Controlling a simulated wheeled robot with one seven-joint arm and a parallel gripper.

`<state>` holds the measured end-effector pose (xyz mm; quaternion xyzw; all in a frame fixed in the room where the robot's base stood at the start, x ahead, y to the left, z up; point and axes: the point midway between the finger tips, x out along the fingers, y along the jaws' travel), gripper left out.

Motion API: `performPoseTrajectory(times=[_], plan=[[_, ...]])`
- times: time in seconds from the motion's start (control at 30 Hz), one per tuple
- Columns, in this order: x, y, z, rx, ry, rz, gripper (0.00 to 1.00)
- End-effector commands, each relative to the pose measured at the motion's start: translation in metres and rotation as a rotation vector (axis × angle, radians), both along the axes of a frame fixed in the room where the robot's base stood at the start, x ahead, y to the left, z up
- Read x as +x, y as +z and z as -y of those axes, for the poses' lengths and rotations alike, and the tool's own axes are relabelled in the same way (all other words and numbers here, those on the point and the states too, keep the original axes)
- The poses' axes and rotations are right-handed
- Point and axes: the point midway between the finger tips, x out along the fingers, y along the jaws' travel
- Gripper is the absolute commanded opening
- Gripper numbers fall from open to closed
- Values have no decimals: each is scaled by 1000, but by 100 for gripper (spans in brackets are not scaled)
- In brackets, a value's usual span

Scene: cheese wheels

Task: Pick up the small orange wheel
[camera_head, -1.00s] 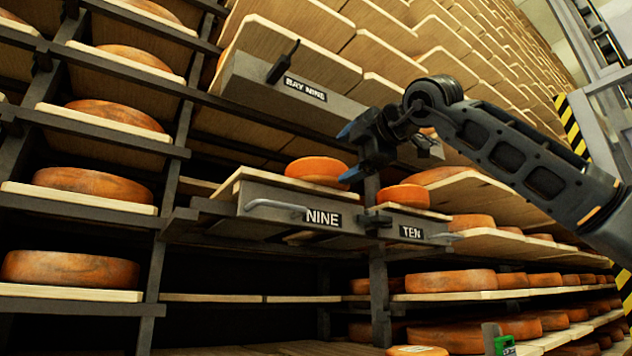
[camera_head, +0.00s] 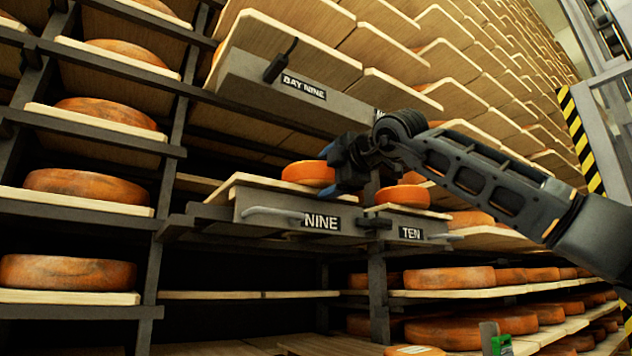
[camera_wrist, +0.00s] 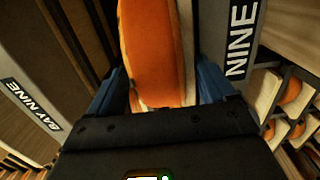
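A small orange wheel (camera_head: 303,173) lies flat on the pale board of the tray marked NINE (camera_head: 270,182). My gripper (camera_head: 331,170) is at its right side in the head view and hides part of it. In the wrist view the wheel (camera_wrist: 150,45) stands on edge in the picture, between the two blue fingers of my gripper (camera_wrist: 160,72). The fingers are apart, and a grip on the wheel does not show. Whether either finger touches the wheel or the board cannot be told. Another small orange wheel (camera_head: 403,197) lies on the tray marked TEN.
The BAY NINE drawer front (camera_head: 290,85) juts out above the tray. Shelves of larger wheels (camera_head: 85,186) stand at left and below. A striped yellow-black post (camera_head: 580,140) is at right.

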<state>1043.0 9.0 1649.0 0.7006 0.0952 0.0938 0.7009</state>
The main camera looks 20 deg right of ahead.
Motion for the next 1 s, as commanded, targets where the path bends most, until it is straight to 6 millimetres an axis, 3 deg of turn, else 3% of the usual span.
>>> performPoseTrajectory(times=[0.07, 0.8, 1.0], plan=[[0, 1, 0, 1, 1, 3, 72], [0, 1, 0, 0, 0, 1, 1], [-2, 4, 0, 1, 2, 8, 0]])
